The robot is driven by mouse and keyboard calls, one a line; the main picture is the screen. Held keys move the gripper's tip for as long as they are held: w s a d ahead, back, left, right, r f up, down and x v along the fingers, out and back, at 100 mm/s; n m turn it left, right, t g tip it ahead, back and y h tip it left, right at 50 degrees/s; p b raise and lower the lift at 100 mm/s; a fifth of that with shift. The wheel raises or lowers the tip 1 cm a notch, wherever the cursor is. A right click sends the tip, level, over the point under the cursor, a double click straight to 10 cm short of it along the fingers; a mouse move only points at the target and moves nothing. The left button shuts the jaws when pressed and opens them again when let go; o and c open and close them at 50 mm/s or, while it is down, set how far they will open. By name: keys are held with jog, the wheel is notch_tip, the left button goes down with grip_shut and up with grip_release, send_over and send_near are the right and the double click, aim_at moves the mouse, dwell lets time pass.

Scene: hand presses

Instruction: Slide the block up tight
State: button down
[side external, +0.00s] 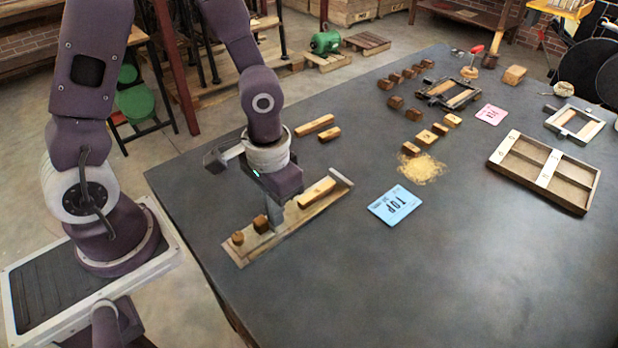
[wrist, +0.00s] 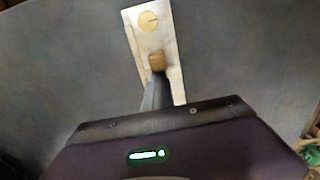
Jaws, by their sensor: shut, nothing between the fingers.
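A long pale tray (side external: 285,228) lies on the dark table, and part of it shows in the wrist view (wrist: 171,45). A small brown block (side external: 261,223) sits on it; in the wrist view the block (wrist: 157,62) is just beyond my fingertips. A small rounded wooden piece (side external: 238,238) stands at the tray's near end, apart from the block. A longer wooden block (side external: 317,193) lies toward the other end. My gripper (side external: 275,218) is shut and empty, fingers down over the tray between the small block and the longer one. I cannot tell whether the fingers touch the small block.
Two loose wooden bars (side external: 314,124) lie behind my gripper. A blue card (side external: 394,205) lies right of the tray, with a sawdust pile (side external: 421,168) behind it. Small blocks, frames and a divided wooden box (side external: 507,148) stand farther right. The front right table is clear.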

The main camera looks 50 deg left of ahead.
aim_at(250, 239)
jog(key=shift+s, duration=2.95)
jog(key=c, duration=2.2)
grip_release()
jog(key=c, duration=1.2)
grip_release()
jog(key=shift+c, duration=0.2)
notch_tip(250, 239, up, 6)
jog(key=shift+w+f, duration=0.1)
jog(key=shift+r, duration=0.6)
